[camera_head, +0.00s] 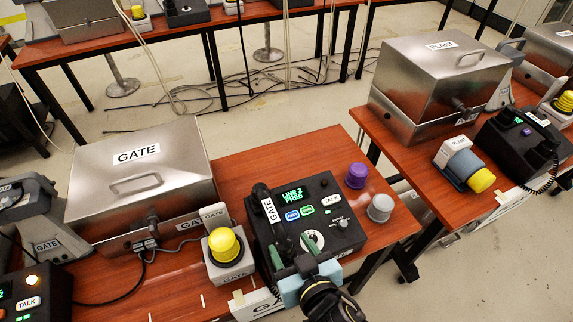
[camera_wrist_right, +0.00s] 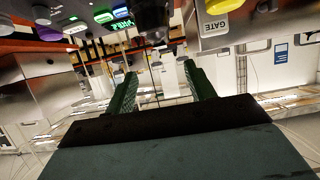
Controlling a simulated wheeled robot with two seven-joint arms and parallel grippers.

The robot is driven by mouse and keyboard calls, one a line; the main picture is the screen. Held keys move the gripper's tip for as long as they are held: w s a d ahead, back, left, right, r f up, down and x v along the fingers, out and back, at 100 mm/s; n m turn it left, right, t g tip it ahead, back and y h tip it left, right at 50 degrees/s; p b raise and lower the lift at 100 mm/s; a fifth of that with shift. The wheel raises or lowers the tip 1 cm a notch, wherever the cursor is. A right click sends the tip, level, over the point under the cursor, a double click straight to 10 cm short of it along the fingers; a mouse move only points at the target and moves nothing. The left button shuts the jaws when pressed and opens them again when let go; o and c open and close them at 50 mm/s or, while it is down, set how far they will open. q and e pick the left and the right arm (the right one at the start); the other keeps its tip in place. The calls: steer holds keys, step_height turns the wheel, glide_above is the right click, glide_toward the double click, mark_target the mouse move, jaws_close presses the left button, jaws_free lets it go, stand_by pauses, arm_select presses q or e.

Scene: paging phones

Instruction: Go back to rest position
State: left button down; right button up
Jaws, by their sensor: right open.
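My right gripper (camera_head: 293,250) is open over the front edge of the black GATE paging phone (camera_head: 338,208), with nothing between its green fingers. In the right wrist view the two fingers (camera_wrist_right: 160,85) stand apart with only background between them. The phone's display (camera_head: 293,196) reads "LINE 2 FREE". Its black handset (camera_head: 268,207), labelled GATE, lies along the phone's left side; its lower end is partly hidden by my gripper. My left gripper shows in neither view.
A yellow button on a grey GATE box (camera_head: 229,260) stands just left of the phone. Purple (camera_head: 356,176) and grey (camera_head: 380,208) knobs are at its right. A metal GATE case (camera_head: 140,180) is behind left. A PLANT station (camera_head: 445,80) stands on the right table.

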steer(key=s+d+f+m+g+h, duration=0.2)
steer(key=d+g+h, duration=0.2)
steer(key=d, duration=0.8)
steer(key=s+d+r+g, duration=0.1)
steer(key=s+d+g, duration=0.4)
steer(key=s+d, duration=0.25)
step_height(320, 180, down, 25)
steer(key=s+a+g+b, duration=0.1)
steer(key=s+g+b, duration=0.1)
steer(key=s+d+f+g+b, duration=0.1)
steer(key=s+d+f, duration=0.1)
steer(key=s+f, duration=1.4)
steer(key=shift+s+d+f+n, duration=0.15)
steer(key=shift+d+f+n, duration=0.25)
steer(key=shift+f, duration=0.5)
